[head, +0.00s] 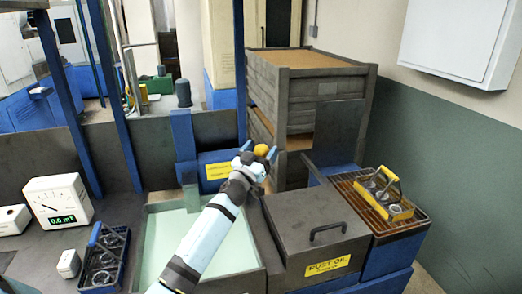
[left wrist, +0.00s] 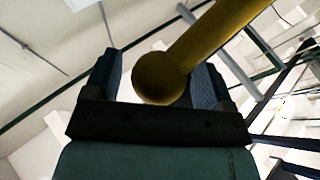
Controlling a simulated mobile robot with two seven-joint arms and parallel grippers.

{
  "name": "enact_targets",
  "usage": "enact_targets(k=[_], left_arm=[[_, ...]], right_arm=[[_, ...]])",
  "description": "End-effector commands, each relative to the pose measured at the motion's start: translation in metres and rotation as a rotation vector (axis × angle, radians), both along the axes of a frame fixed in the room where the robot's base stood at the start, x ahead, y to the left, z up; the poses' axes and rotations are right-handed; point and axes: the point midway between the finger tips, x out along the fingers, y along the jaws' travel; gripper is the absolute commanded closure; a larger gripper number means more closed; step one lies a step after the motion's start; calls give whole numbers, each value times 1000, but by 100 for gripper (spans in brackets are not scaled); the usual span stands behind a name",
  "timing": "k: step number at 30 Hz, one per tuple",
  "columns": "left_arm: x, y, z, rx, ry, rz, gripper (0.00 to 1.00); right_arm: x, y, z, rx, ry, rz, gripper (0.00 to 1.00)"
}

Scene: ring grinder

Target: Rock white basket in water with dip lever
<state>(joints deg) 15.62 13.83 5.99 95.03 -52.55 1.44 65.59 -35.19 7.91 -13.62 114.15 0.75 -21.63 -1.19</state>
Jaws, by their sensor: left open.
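The dip lever's yellow-orange ball knob (head: 262,150) shows in the head view at the tips of my left gripper (head: 259,152). In the left wrist view the lever's yellow rod (left wrist: 222,35) runs to the upper right from its ball end (left wrist: 160,78). The ball appears between the two dark blue fingers, with a gap at the left finger; the jaws are open. Whether the ball touches the right finger I cannot tell. The tank of pale green water (head: 165,235) lies below my left arm, which covers part of it. I see no white basket. My right gripper is out of view.
A blue basket (head: 122,241) with rings stands left of the tank. A lidded rust oil box (head: 312,230) is to its right, then a yellow-handled basket (head: 398,212) on a grate. A white meter (head: 58,200) is at left. Dark stacked crates (head: 310,90) stand behind.

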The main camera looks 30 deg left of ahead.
Motion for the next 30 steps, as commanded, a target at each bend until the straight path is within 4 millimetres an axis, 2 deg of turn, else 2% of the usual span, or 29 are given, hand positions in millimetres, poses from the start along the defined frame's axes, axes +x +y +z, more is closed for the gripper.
enact_targets(k=[6,12,14,15,20,30], left_arm=[[0,0,0,0,0,0,25],[0,0,0,0,0,0,71],[0,0,0,0,0,0,85],[0,0,0,-1,0,0,89],[-2,-3,-9,9,-8,-2,89],[-15,-19,-47,94,-84,-5,89]], right_arm=[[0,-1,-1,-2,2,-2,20],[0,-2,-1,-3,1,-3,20],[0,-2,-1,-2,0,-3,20],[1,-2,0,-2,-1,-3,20],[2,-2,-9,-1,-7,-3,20],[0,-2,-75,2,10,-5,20]])
